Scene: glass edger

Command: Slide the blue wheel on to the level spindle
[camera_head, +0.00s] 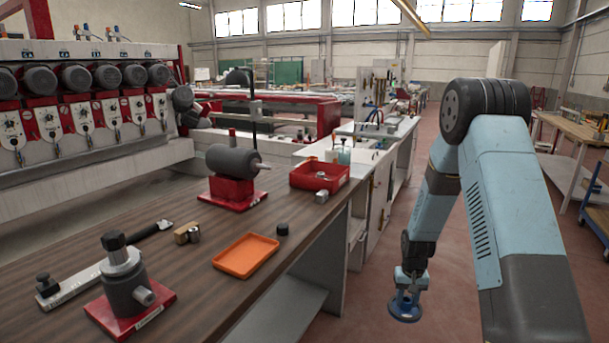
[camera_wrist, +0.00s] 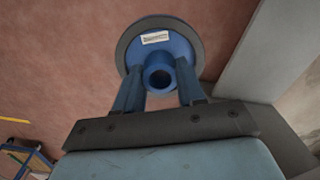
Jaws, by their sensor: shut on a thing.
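The blue wheel (camera_head: 405,309) hangs below my gripper (camera_head: 408,274), over the floor to the right of the bench. In the wrist view, the blue wheel (camera_wrist: 190,43) has a grey rim, a white label and a hollow hub. My gripper (camera_wrist: 159,80) is shut on that hub, one finger on each side. The level spindle (camera_head: 263,166) is a short pale shaft pointing right from a grey cylindrical motor on a red base, farther back on the bench. It is well apart from the wheel, and its tip looks bare.
The wooden bench (camera_head: 190,275) carries an orange tray (camera_head: 246,256), a red bin (camera_head: 319,175), a small black cylinder (camera_head: 282,229) and a metal block. A second grey unit (camera_head: 127,289), upright with a black cap, stands on a red base in front. The floor around the wheel is clear.

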